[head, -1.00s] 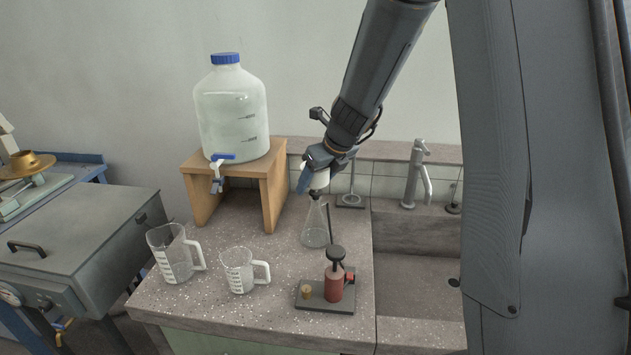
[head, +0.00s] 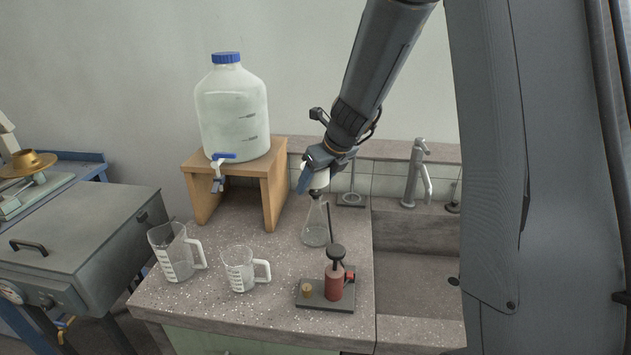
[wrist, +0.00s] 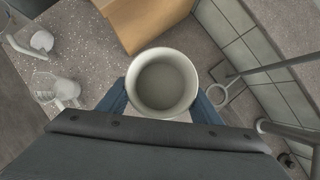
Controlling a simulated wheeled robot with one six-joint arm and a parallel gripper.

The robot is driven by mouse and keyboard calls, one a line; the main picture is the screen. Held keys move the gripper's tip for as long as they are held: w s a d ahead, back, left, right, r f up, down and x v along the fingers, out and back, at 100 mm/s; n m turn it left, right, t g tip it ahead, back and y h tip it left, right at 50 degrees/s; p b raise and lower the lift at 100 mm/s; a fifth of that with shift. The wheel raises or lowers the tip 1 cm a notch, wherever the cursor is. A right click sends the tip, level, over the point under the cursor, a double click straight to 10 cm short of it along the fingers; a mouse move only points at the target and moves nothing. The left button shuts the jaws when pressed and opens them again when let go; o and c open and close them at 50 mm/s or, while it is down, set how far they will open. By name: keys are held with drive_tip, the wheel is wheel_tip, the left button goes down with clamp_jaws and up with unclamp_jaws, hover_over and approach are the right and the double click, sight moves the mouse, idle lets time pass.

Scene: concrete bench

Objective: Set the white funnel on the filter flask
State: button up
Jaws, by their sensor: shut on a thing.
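The white funnel (wrist: 162,84) shows from above in the wrist view as a round open cup between my blue fingertips. In the head view the funnel (head: 319,179) is partly behind my gripper (head: 305,178), which is shut on it. The clear conical filter flask (head: 315,231) stands upright on the bench directly below the funnel. A dark piece shows at the flask's mouth, under the funnel. The funnel's lower end is at or very near the flask's neck; I cannot tell whether it is seated. In the wrist view the flask is hidden beneath the funnel and my gripper.
A red hand pump on a dark plate (head: 313,298) stands in front of the flask. Two clear measuring jugs (head: 177,254) (head: 239,270) stand to the left. A large bottle (head: 231,112) sits on a wooden stand (head: 206,197) behind. A ring stand (head: 351,199) and the sink tap (head: 414,180) are right.

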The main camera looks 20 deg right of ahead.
drive_tip(key=shift+f, duration=0.4)
idle(0.3)
drive_tip(key=o, duration=1.2)
drive_tip(key=shift+c, duration=0.2)
drive_tip(key=v, duration=0.7)
drive_tip(key=shift+s+r, duration=0.15)
drive_tip(key=shift+r, duration=0.2)
